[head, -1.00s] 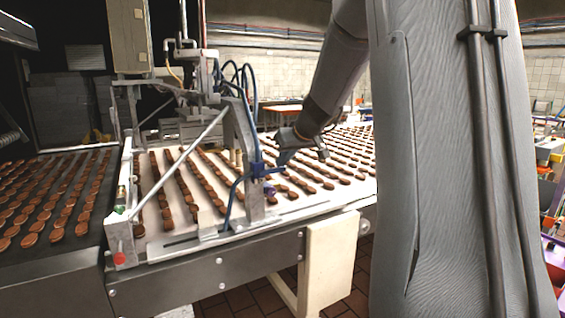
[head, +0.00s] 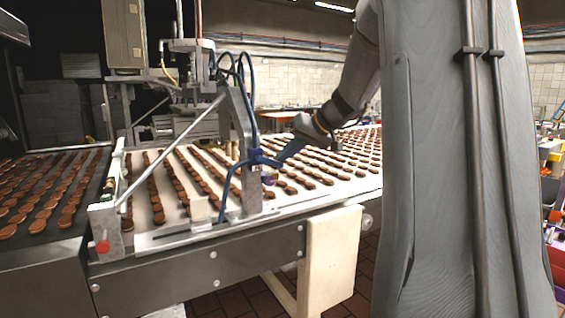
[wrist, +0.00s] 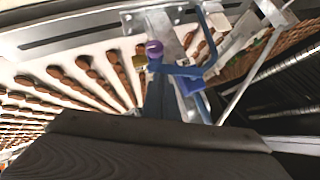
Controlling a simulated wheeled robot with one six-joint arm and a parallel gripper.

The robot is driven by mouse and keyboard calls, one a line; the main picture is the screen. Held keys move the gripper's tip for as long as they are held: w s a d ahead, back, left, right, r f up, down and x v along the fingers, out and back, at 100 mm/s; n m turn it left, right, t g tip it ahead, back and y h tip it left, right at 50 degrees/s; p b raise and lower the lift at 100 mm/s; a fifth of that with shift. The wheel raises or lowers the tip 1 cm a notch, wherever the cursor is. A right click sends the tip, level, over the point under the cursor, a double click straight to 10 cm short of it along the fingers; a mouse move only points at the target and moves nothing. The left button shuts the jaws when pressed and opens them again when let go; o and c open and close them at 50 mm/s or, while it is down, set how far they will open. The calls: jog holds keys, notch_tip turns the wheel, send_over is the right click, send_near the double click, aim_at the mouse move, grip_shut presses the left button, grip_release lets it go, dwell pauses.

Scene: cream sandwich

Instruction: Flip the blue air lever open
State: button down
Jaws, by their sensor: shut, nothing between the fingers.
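The blue air lever (head: 262,158) sits on a blue valve on the grey upright bracket over the conveyor. In the wrist view the blue lever and fitting (wrist: 178,69) show just beyond the fingertips, with a blue-violet block beside them. My gripper (head: 282,156) comes in from the right, its shut, slim blue-grey fingers pointing down-left at the lever. In the wrist view my gripper (wrist: 160,82) is empty, its tips overlapping the lever area. I cannot tell whether they touch. A purple knob (head: 268,180) is just below the lever.
The white conveyor (head: 325,192) carries rows of brown biscuits under the bracket. Blue hoses (head: 245,75) loop above the valve, and a slanted metal rod (head: 170,150) crosses to the left. A red button (head: 102,247) is on the near-left corner.

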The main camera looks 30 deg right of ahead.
notch_tip(320, 180, down, 3)
jog(key=m+y+b, duration=0.1)
jog(key=y+b, duration=0.1)
jog(key=b, duration=0.2)
jog(key=shift+d+m+y, duration=0.1)
jog(key=shift+m+y, duration=0.2)
jog(key=shift+y, duration=0.1)
jog(key=shift+a+f+m+t+y+b, duration=0.65)
jog(key=shift+a+f+m+y+b, duration=0.4)
jog(key=shift+y+b, duration=0.45)
jog(key=shift+a+f+m+t+y+b, duration=0.7)
jog(key=shift+f+m+y+b, duration=0.55)
jog(key=shift+b, duration=0.45)
jog(key=shift+a, duration=0.1)
